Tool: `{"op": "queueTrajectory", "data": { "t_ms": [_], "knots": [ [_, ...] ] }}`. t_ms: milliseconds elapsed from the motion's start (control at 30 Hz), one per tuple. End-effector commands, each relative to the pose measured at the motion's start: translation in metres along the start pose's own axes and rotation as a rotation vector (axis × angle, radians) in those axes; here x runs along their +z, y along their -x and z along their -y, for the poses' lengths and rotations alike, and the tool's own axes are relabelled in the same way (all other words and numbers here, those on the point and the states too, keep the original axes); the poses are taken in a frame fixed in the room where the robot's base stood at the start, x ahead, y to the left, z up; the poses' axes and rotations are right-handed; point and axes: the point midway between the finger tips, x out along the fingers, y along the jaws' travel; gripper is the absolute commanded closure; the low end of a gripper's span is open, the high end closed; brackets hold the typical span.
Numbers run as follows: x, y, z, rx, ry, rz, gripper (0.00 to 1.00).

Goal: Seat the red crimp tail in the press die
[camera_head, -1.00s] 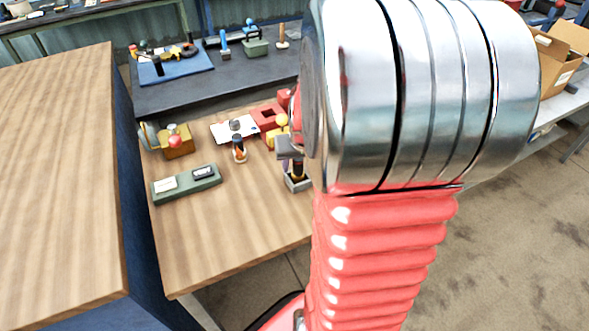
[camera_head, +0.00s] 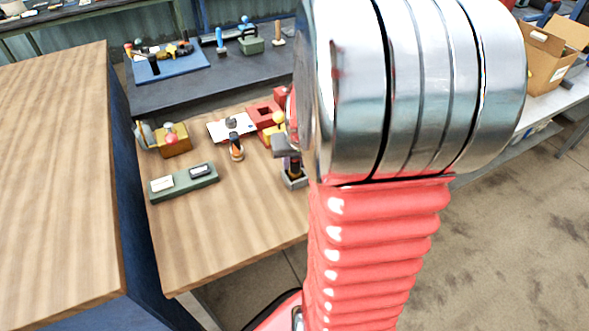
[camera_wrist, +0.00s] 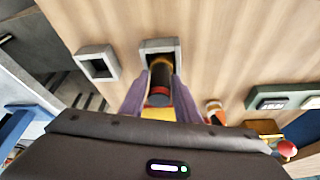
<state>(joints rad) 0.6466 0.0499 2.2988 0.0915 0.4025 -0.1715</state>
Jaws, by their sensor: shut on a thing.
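My gripper (camera_wrist: 160,103) is shut on a dark upright cylinder (camera_wrist: 159,76) with a red band and a yellow part near the fingers. I cannot tell whether this is the red crimp tail. Its far end is at a grey square socket (camera_wrist: 145,47), which also shows in the head view (camera_head: 294,182); I cannot tell how deep it sits. In the head view the gripper (camera_head: 284,146) is partly hidden behind my arm. A red block with a square opening (camera_head: 263,113) stands behind it, possibly the press die. A yellow part (camera_head: 279,118) is beside the block.
A second grey square socket (camera_wrist: 97,64) is empty. An orange and white bottle (camera_head: 237,150) stands left of the gripper. A green tray (camera_head: 184,184), a brown box with a red knob (camera_head: 176,144) and a white plate (camera_head: 218,130) are further left. The front of the wooden table is clear.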

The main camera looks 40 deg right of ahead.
Motion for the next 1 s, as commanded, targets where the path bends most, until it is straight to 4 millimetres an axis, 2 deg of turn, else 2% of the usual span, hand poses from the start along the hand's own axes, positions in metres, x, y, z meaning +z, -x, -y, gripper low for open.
{"op": "queueTrajectory", "data": {
  "t_ms": [233,567,767,1000],
  "knots": [
    [0.0,0.0,0.0,0.0,0.0,0.0,0.97],
    [-0.002,0.004,0.0,0.0,0.0,-0.002,0.97],
    [-0.011,0.024,0.0,0.0,-0.001,-0.005,0.97],
    [-0.027,0.064,0.0,0.0,0.001,-0.005,0.97]
  ]
}}
